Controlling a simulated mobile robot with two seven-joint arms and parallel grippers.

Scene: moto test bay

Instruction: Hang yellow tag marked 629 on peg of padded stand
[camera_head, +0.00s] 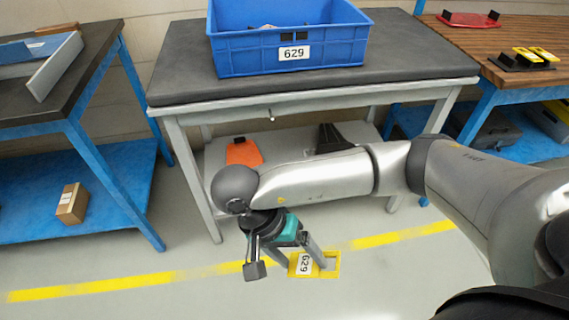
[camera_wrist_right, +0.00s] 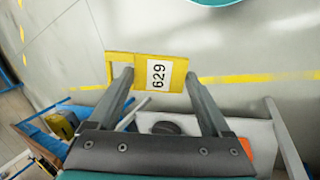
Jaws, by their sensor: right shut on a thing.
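The yellow tag marked 629 (camera_head: 304,265) is held by my right gripper (camera_head: 291,267) above the floor, in front of the padded stand. In the right wrist view the tag (camera_wrist_right: 158,74) lies across between the two fingertips, its printed 629 turned sideways and its open window at the left end. The padded stand (camera_head: 180,75) has a dark padded top and grey legs. A small peg (camera_head: 270,116) sticks out from its front edge, above and left of the tag and apart from it. My left gripper is not in view.
A blue bin labelled 629 (camera_head: 255,62) stands on the padded top. An orange item (camera_head: 244,151) lies on the lower shelf. A blue-legged bench (camera_head: 60,130) is at left, and a wooden-topped bench (camera_head: 470,50) at right. The floor in front is clear.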

